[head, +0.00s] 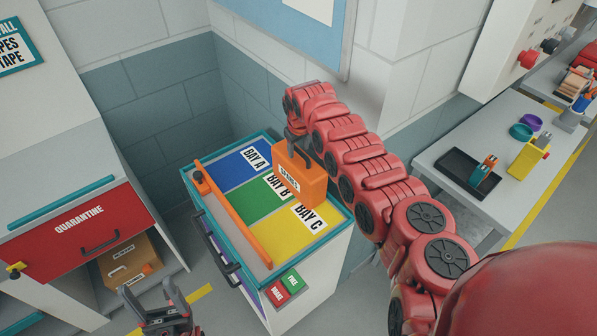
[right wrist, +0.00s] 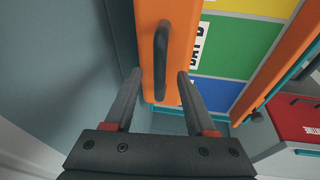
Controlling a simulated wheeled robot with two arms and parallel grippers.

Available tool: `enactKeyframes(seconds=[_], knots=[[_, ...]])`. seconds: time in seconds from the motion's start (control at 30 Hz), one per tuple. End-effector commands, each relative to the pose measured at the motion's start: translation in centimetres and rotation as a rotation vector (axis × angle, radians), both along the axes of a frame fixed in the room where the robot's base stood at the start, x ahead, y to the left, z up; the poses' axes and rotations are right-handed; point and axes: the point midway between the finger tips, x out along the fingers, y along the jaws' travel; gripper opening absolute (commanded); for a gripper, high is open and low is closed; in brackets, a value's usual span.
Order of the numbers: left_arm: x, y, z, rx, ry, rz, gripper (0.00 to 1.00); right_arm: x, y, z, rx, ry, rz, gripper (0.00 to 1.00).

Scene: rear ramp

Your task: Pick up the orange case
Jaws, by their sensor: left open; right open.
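The orange case (head: 301,182), with a white label and a dark handle, stands upright on the cabinet top (head: 226,206) over the bay B and bay C area. My right gripper (head: 295,137) reaches in from behind at the case's handle. In the right wrist view the case (right wrist: 178,20) is close, and its black handle (right wrist: 161,60) lies between the two spread fingers of my right gripper (right wrist: 158,78). The fingers look apart from the handle. My left gripper (head: 156,296) is open and empty at the bottom left of the head view, away from the case.
An orange bar (head: 236,222) runs along the cabinet's front side. A red quarantine drawer (head: 79,222) is at left, with a cardboard box (head: 125,262) below. A bench at right holds a black tray (head: 466,172) and a yellow box (head: 527,160). A wall stands behind the cabinet.

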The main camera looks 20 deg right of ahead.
Motion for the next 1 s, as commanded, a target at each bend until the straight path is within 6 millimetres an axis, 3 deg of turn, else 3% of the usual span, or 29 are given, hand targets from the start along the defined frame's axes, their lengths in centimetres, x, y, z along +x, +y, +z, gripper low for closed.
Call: enactKeyframes(seconds=[0.17,0.47,1.0], knots=[[0.00,0.00,-0.03,0.000,0.000,0.000,0.71,0.01,-0.02,-0.02,0.000,0.000,0.000,0.56],[0.00,0.00,-0.03,0.000,0.000,0.000,0.71,-0.01,-0.04,-0.01,0.000,0.000,0.000,0.02],[0.00,0.00,-0.03,0.000,0.000,0.000,0.71,-0.01,-0.03,-0.01,0.000,0.000,-0.001,0.00]])
